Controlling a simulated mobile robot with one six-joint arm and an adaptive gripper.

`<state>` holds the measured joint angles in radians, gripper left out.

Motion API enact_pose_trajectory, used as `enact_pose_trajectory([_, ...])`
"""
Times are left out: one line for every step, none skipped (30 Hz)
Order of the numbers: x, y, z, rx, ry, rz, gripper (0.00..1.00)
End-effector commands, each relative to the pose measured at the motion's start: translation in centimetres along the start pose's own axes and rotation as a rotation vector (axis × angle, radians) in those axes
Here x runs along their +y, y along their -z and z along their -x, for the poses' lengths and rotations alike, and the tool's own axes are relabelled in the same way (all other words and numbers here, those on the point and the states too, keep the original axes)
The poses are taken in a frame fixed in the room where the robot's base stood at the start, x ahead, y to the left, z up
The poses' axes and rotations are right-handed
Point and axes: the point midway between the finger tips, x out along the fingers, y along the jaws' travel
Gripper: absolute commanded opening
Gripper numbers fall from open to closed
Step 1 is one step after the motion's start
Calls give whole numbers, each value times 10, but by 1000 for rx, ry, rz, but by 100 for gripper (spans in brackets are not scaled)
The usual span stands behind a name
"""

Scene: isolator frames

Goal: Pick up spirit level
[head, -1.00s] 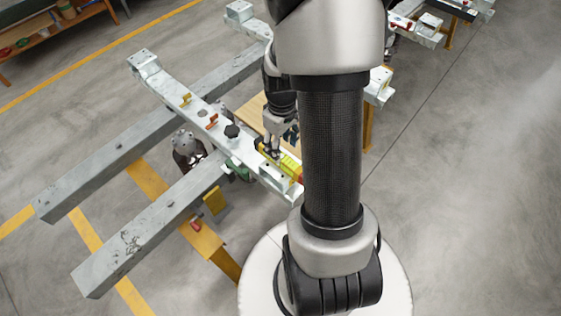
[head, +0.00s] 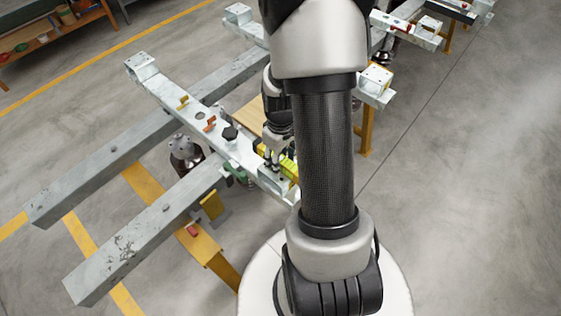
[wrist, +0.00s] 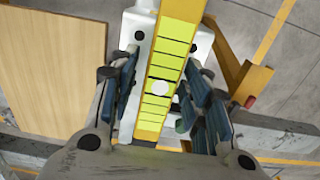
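The yellow spirit level (head: 289,168) lies on the pale metal crossbeam (head: 197,126) in the head view, partly hidden by my arm. In the wrist view the spirit level (wrist: 168,62) runs lengthwise up the picture between my fingers, with bright yellow-green segments and a pale round spot. My gripper (head: 271,162) is low over the crossbeam at the level. In the wrist view my gripper (wrist: 163,98) is open, with blue-padded fingers on either side of the level. Gaps show between the pads and the level.
A wooden board (wrist: 52,65) lies to the left in the wrist view. Open floor (head: 470,210) is at the right.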

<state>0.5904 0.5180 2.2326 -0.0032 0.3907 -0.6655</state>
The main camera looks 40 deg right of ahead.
Motion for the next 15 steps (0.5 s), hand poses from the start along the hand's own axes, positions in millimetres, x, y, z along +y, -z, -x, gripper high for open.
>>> enact_pose_trajectory([0,0,0,0,0,0,37])
enact_pose_trajectory([0,0,0,0,0,0,35])
enact_pose_trajectory([0,0,0,0,0,0,33])
enact_pose_trajectory([0,0,0,0,0,0,31])
enact_pose_trajectory([0,0,0,0,0,0,29])
enact_pose_trajectory([0,0,0,0,0,0,26])
enact_pose_trajectory([0,0,0,0,0,0,24])
enact_pose_trajectory([0,0,0,0,0,0,22])
enact_pose_trajectory([0,0,0,0,0,0,19])
enact_pose_trajectory([0,0,0,0,0,0,17])
enact_pose_trajectory([0,0,0,0,0,0,15])
enact_pose_trajectory([0,0,0,0,0,0,13])
enact_pose_trajectory([0,0,0,0,0,0,11])
enact_pose_trajectory([0,0,0,0,0,0,9])
enact_pose_trajectory([0,0,0,0,0,0,6])
